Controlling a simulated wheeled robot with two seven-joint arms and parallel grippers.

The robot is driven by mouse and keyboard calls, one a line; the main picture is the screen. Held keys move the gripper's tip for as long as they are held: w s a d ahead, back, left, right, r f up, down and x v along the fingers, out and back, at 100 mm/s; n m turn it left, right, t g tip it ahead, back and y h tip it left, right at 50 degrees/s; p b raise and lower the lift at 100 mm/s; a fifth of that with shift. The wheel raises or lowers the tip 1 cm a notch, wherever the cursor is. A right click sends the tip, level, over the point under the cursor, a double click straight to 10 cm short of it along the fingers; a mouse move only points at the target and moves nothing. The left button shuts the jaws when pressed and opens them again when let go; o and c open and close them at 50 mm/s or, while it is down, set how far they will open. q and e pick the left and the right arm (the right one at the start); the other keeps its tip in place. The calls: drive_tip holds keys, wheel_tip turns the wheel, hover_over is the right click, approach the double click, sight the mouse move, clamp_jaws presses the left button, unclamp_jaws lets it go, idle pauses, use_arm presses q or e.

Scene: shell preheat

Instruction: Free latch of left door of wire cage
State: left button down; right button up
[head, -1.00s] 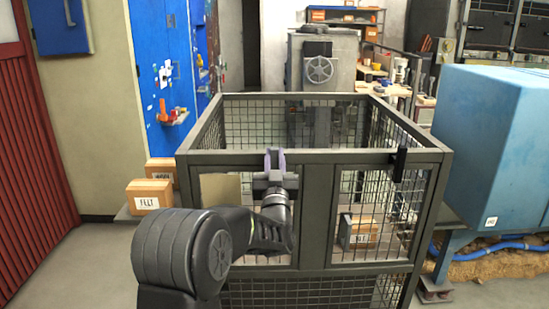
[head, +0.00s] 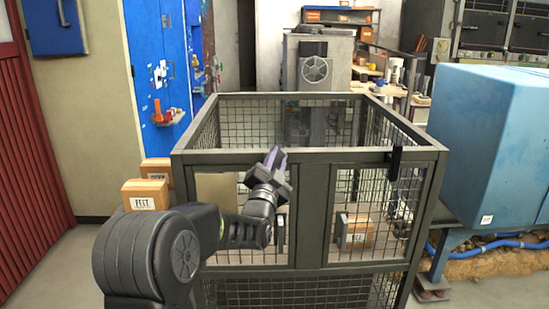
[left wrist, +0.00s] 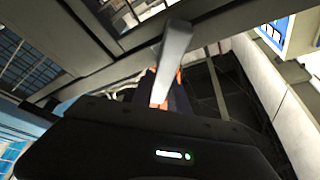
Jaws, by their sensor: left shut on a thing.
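The wire cage (head: 300,156) stands in front of me, a dark frame with mesh panels. Its left door (head: 225,232) is on the front left and looks closed, partly covered by my arm. My left gripper (head: 274,158) is at the top rail over this door, tilted to the right. In the left wrist view, a flat grey bar, seemingly the latch (left wrist: 174,48), lies between the fingers with orange pads beside it, and the gripper is shut on it. In the head view the gripper hides this latch. My right gripper is in neither view.
The right door (head: 352,222) has a black upright latch (head: 396,162) on its top rail. A cardboard box (head: 357,231) shows behind its mesh. Cardboard boxes (head: 146,195) stand left of the cage. A large blue machine (head: 493,150) stands close on the right.

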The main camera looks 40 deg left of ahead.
use_arm(q)
drive_tip(key=m+h, duration=0.1)
drive_tip(key=m, duration=0.3)
drive_tip(key=f+m+g+h+p, duration=0.1)
drive_tip(key=m, duration=0.1)
drive_tip(key=shift+w+d+m+h, duration=0.25)
drive_tip(key=shift+d+m+h, duration=0.05)
drive_tip(key=shift+d+f+m+g+h+p, duration=0.1)
drive_tip(key=shift+f+m+g+h+p, duration=0.2)
drive_tip(key=shift+m, duration=0.8)
drive_tip(key=shift+f+m+g+h+p, duration=0.15)
drive_tip(key=shift+f+m+g, duration=0.2)
drive_tip(key=shift+m, duration=0.75)
drive_tip(key=c, duration=1.3)
unclamp_jaws()
drive_tip(key=v, duration=0.7)
drive_tip(key=shift+s+d, duration=0.15)
drive_tip(key=shift+s, duration=0.2)
